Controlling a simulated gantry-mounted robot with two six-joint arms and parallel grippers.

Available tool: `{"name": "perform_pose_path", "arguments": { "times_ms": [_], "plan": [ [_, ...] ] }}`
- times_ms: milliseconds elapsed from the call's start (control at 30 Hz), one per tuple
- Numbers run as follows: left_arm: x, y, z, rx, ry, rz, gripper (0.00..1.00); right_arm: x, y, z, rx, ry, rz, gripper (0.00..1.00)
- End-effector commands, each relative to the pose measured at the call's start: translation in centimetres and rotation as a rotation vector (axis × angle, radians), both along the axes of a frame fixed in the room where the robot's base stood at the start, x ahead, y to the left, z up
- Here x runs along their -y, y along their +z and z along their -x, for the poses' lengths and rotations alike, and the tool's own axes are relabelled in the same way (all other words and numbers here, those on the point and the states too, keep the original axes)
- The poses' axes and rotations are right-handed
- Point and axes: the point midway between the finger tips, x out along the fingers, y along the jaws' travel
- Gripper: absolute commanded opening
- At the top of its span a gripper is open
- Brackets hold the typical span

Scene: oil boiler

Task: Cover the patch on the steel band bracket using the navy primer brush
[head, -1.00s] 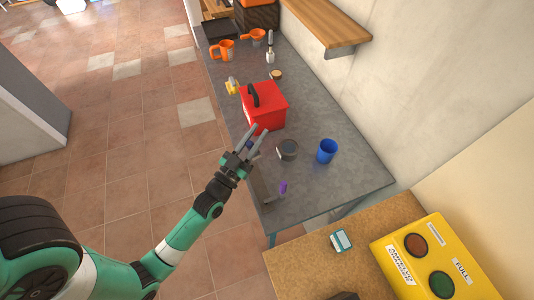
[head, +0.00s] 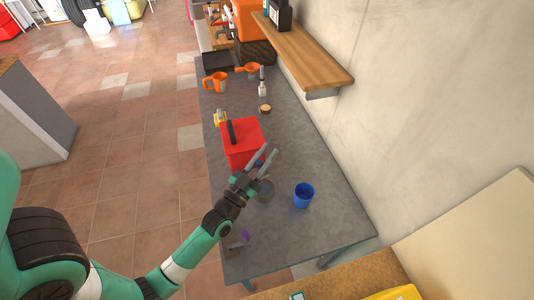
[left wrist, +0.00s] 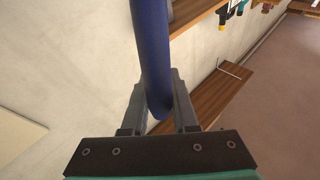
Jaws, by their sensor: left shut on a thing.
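My left gripper (head: 268,160) is shut on a navy handle, which I take to be the primer brush (left wrist: 152,55). It is above the workbench, beside the red box and partly in front of a dark round tin. In the left wrist view the handle runs up out of the frame from between the fingers (left wrist: 158,108); its bristles are not visible. A grey metal piece (head: 232,241), likely the steel band bracket, lies near the bench's front left edge, partly hidden by my arm. A small purple spot (head: 245,234) shows on or beside it. My right gripper is not in view.
A red box (head: 242,146) with a dark handle and a blue cup (head: 303,197) flank the dark round tin (head: 264,191). Orange mugs (head: 215,83) stand farther back. A wooden shelf (head: 305,55) juts from the right wall. The bench's front right is clear.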

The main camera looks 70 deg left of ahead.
Motion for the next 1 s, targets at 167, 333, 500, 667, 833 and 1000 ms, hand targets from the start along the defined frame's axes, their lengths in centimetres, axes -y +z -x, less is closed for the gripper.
{"name": "perform_pose_path", "arguments": {
  "times_ms": [167,333,500,667,833,1000],
  "plan": [
    [0.0,-0.7,0.0,0.000,0.000,0.000,0.00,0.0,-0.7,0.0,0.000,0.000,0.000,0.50],
    [0.0,-2.5,0.0,0.000,0.000,0.000,0.00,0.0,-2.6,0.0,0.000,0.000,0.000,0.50],
    [0.0,-4.7,0.0,0.000,0.000,0.000,0.00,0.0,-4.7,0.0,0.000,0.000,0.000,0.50],
    [0.0,-6.0,0.0,0.001,0.000,-0.001,0.00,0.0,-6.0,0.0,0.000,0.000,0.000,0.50],
    [0.0,-6.0,0.0,0.001,0.000,-0.001,0.00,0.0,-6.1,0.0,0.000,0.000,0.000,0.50],
    [0.0,-6.0,0.0,0.000,0.000,0.000,0.00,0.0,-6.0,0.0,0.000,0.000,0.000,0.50]
  ]
}}
